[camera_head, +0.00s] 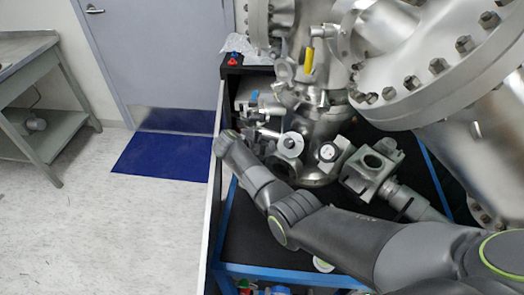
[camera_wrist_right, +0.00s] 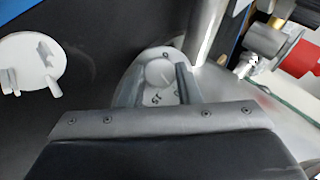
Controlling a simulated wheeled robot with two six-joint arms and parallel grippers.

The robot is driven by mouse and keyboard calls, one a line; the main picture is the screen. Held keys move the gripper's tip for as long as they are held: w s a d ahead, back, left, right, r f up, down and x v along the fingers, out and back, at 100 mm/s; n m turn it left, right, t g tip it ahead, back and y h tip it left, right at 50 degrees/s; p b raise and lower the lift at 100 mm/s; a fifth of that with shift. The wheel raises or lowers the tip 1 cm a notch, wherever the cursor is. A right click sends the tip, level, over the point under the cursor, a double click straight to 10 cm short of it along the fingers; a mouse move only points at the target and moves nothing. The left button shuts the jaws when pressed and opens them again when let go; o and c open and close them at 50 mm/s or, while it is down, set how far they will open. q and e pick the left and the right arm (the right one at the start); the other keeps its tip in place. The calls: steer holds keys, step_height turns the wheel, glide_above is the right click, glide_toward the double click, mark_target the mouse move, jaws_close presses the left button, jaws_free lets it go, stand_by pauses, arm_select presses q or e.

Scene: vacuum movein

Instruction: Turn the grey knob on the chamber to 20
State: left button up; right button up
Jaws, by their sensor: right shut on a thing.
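The grey knob (camera_wrist_right: 159,73) shows in the right wrist view, a round cap on a pale plate with small dial marks. One mark looks like 15, but the exact setting cannot be read. My right gripper (camera_wrist_right: 157,82) has one finger on each side of the knob and is shut on it. In the head view my right arm reaches from the lower right to the chamber's left side, and its fingertips and the knob cannot be made out there. The steel chamber (camera_head: 478,65) fills the upper right. My left gripper is not in view.
A yellow-handled valve (camera_head: 308,61), a blue handle (camera_head: 254,97), a small dial gauge (camera_head: 328,152) and a square-bodied fitting (camera_head: 371,165) crowd the space near my arm. The floor on the left is open.

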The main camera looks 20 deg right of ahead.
steer(key=shift+m, duration=0.3)
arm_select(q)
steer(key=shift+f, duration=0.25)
arm_select(e)
steer(key=o, duration=1)
steer(key=shift+c, duration=0.2)
